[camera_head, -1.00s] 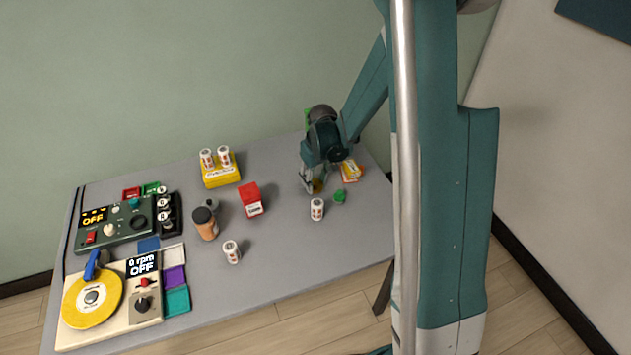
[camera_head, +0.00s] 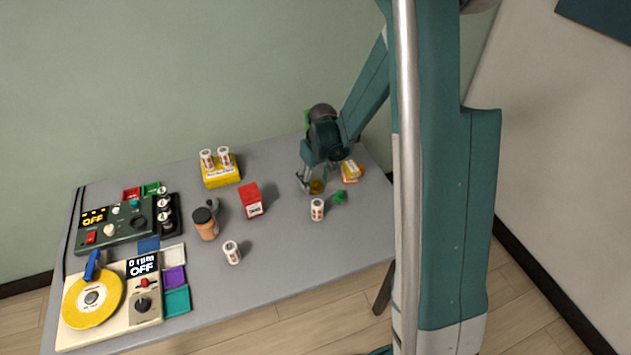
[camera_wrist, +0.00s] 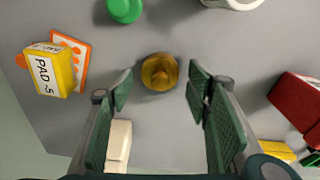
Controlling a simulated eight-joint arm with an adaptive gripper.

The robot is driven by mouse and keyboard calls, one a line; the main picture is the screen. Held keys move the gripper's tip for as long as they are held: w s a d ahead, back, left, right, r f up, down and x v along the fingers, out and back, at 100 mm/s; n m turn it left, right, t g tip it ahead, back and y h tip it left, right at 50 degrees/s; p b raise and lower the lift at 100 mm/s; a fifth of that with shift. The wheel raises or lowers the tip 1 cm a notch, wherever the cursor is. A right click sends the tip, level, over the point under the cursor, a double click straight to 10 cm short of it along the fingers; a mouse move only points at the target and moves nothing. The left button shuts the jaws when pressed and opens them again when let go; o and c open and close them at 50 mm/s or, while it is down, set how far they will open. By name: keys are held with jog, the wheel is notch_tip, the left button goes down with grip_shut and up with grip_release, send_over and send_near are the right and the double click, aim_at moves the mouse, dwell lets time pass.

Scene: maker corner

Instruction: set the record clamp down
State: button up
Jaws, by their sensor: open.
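The record clamp (camera_wrist: 160,72) looks like a small round brass-coloured knob and rests on the grey table. In the wrist view it lies between and a little beyond the fingertips, touching neither. In the head view the clamp (camera_head: 316,187) shows just beside the fingers at the right part of the table. My gripper (camera_wrist: 158,88) is open and empty, with a pad on each side of the clamp. In the head view my gripper (camera_head: 308,184) is low over the table.
A green piece (camera_head: 339,197) and a white labelled jar (camera_head: 317,209) stand close in front. A yellow pad box (camera_wrist: 52,70) lies to one side, a red box (camera_head: 251,200) to the other. A cream block (camera_wrist: 118,142) lies near the left finger. The turntable (camera_head: 142,309) is far left.

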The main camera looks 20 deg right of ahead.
aim_at(318, 188)
notch_tip(318, 188, up, 12)
jog(key=s+p, duration=0.1)
jog(key=p, duration=0.1)
jog(key=shift+s+d+f, duration=0.15)
jog(key=shift+s+f, duration=0.05)
dwell(0.3)
dwell(0.6)
jog(key=s+a+r+m+t, duration=0.1)
jog(key=s+a+r+t, duration=0.25)
jog(key=s+r, duration=1.05)
jog(key=s+a+r+t, duration=0.1)
jog(key=s+a+r, duration=0.1)
jog(key=s, duration=0.5)
jog(key=s+a+r+m+t, duration=0.1)
jog(key=s+r, duration=0.2)
jog(key=s, duration=0.3)
jog(key=shift+s+a+r, duration=0.4)
dwell(1.0)
